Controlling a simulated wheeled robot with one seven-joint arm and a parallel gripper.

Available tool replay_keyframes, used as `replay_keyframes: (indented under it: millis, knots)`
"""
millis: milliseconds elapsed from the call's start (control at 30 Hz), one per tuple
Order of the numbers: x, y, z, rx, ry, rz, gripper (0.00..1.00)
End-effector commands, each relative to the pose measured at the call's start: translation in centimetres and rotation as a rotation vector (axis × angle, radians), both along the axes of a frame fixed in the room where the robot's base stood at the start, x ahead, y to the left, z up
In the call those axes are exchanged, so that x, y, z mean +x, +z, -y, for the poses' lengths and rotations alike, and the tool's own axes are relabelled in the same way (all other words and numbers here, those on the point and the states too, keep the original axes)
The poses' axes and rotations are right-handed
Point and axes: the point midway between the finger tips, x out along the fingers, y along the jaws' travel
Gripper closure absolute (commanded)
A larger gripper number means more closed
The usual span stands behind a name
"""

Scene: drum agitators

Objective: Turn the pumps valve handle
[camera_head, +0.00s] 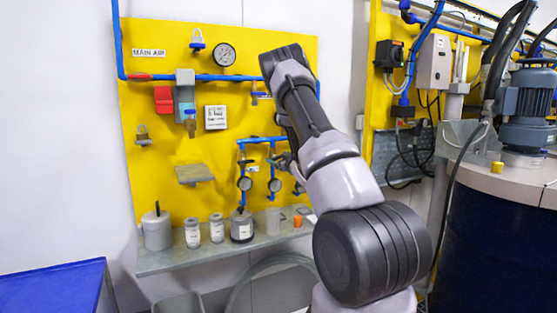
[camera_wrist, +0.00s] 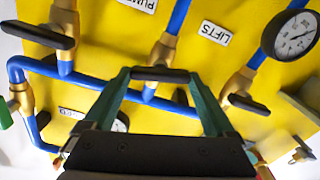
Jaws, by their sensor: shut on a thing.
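In the wrist view, a black valve handle (camera_wrist: 160,74) sits on a brass valve (camera_wrist: 164,50) on a blue pipe. My gripper (camera_wrist: 160,77), with green fingers, is shut on this handle, one finger at each end. The handle lies across its pipe. A partly cut-off PUMPS label (camera_wrist: 137,4) is at the top, left of this pipe, and a LIFTS label (camera_wrist: 216,33) is to its right. In the head view my gripper (camera_head: 284,160) is at the lower blue pipes of the yellow panel (camera_head: 222,170), largely hidden by my arm.
Similar black handles are close on the left (camera_wrist: 38,36) and right (camera_wrist: 248,104). A pressure gauge (camera_wrist: 290,35) is at the upper right. Below the panel, a grey shelf (camera_head: 180,262) holds jars. A blue drum (camera_head: 490,250) stands at the right.

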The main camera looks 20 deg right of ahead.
Motion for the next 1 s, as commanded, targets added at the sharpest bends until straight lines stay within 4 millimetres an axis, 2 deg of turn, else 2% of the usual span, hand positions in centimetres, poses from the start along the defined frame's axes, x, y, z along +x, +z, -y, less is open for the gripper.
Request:
replay_keyframes:
  millis: [1000]
  knots:
    - [-0.06, -0.42, -0.33, -0.959, 0.000, 0.031, 0.66]
